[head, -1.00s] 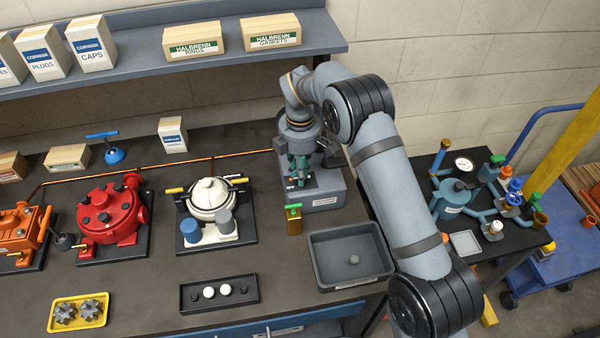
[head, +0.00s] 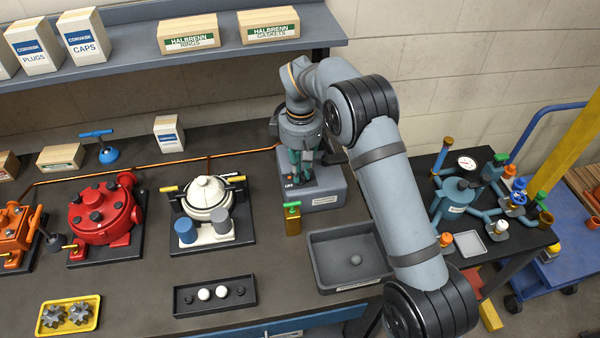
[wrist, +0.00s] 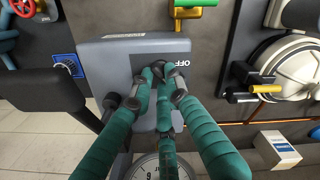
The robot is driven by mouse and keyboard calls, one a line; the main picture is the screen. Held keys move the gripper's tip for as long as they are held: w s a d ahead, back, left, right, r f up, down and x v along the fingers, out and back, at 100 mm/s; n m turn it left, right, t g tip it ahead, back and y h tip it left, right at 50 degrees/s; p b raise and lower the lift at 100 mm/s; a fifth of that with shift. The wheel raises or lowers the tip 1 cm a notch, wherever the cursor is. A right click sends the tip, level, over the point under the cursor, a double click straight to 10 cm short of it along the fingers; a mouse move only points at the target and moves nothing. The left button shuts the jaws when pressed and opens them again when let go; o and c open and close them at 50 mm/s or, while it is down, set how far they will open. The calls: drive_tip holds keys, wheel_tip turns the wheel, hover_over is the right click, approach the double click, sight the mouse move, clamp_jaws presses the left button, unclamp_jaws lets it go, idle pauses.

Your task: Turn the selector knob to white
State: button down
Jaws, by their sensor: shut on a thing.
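A grey control box (head: 325,192) stands at the back of the bench, and its top also shows in the wrist view (wrist: 105,65). On it is a dark panel with a white OFF label (wrist: 179,68). My gripper (head: 303,178) points down onto this panel. In the wrist view its green fingers (wrist: 166,78) come together beside the OFF label, shut on the selector knob. The fingers cover the knob, so its pointer and any white mark cannot be made out. A small red spot shows by the fingers in the head view.
A brass block with a green top (head: 292,217) stands close in front of the box. A grey tray (head: 322,275) holding a ball lies nearer. A white pot-like unit (head: 207,195) is to the left. A round dial (wrist: 158,168) shows below the fingers in the wrist view.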

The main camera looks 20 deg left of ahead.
drive_tip(key=m+b, duration=0.1)
drive_tip(key=m, duration=0.3)
drive_tip(key=shift+d+f+m+b, duration=0.1)
drive_tip(key=shift+m+b, duration=0.3)
drive_tip(key=m+b, duration=0.1)
drive_tip(key=m, duration=0.2)
drive_tip(key=shift+m, duration=0.3)
drive_tip(key=m+b, duration=0.2)
drive_tip(key=m, duration=0.2)
drive_tip(key=shift+d, duration=0.15)
drive_tip(key=m+b, duration=0.1)
drive_tip(key=m, duration=0.3)
drive_tip(key=shift+s+m, duration=0.15)
drive_tip(key=shift+m, duration=0.15)
drive_tip(key=c, duration=1.7)
unclamp_jaws()
drive_tip(key=shift+c, duration=0.2)
drive_tip(key=shift+o, duration=0.3)
drive_tip(key=shift+r, duration=0.2)
